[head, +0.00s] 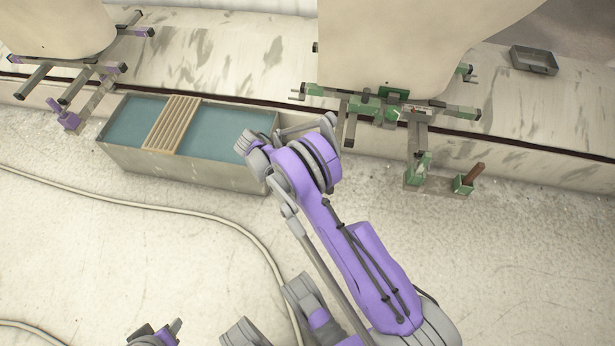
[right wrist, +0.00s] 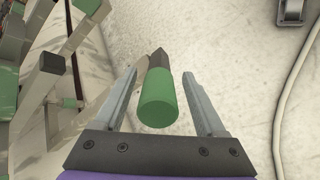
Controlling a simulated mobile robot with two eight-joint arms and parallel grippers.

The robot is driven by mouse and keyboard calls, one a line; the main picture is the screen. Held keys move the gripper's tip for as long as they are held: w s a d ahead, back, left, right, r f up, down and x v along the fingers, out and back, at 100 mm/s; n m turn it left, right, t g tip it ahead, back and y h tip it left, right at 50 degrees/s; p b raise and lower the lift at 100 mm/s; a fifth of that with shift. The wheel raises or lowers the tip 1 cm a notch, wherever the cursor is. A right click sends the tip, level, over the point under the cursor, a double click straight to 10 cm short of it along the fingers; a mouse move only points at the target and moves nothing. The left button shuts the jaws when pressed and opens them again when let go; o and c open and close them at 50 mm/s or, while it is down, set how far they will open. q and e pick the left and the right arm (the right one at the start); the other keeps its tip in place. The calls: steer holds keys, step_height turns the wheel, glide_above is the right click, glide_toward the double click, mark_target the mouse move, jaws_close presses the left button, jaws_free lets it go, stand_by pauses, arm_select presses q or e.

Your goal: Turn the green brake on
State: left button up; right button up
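The green-marked carousel (head: 408,112) stands at the upper right in the head view, with grey and green arms under a large pale form. A green grip (right wrist: 158,100) with a dark end shows in the right wrist view; I take it to be the brake's handle. It lies between the spread fingers of my right gripper (right wrist: 160,100), with a gap on each side.
A purple-marked carousel (head: 75,70) stands at the upper left. A trough (head: 190,170) of blue-green liquid with a wooden slat rack (head: 172,124) sits beside it. A green holder (head: 462,187) with a brown piece is at right. A pale hose (head: 225,218) crosses the floor.

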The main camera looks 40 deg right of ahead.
steer(key=p+v, duration=0.1)
steer(key=v, duration=1)
stand_by(0.5)
